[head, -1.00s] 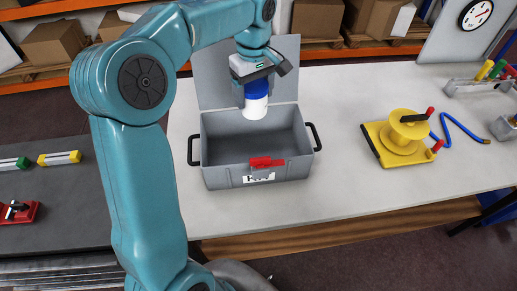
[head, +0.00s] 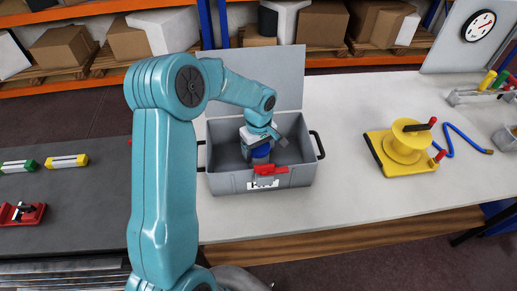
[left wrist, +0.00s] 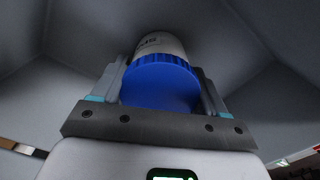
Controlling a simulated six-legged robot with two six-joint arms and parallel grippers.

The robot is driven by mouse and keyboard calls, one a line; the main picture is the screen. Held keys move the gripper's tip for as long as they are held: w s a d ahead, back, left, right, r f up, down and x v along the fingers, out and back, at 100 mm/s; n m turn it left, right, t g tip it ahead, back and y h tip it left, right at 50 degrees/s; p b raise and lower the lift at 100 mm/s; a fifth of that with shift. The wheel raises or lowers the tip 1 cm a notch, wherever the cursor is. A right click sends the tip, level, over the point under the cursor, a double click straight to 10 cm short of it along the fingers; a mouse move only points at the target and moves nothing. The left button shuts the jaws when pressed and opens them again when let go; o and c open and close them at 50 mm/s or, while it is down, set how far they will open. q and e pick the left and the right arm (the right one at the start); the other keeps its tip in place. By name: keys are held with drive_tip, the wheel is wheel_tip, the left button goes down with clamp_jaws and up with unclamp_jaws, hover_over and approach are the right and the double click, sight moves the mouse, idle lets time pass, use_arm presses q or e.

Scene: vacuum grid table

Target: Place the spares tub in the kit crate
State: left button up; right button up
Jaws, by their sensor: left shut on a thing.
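The spares tub is white with a blue lid; in the head view its blue lid (head: 261,153) shows just under my left gripper (head: 260,147). In the left wrist view the tub (left wrist: 160,75) sits between the two fingers of my left gripper (left wrist: 160,92), which is shut on it. The grey kit crate (head: 215,184) stands open on the table with its lid raised at the back. My left gripper and the tub are down inside the crate. The tub's lower end is hidden behind the front wall and red latch, so I cannot tell if it touches the floor.
A red latch (head: 265,170) is on the crate's front wall.

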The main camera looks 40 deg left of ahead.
use_arm(q)
drive_tip(key=shift+s+d+r, duration=0.1)
drive_tip(key=shift+s+r, duration=0.05)
drive_tip(key=shift+f, duration=0.25)
drive_tip(key=o, duration=1.1)
drive_tip(key=shift+r, duration=0.15)
drive_tip(key=shift+r, duration=0.3)
wheel_tip(320, 180, up, 11)
drive_tip(key=shift+f+b, duration=0.1)
drive_tip(key=shift+b, duration=0.35)
drive_tip(key=shift+r, duration=0.4)
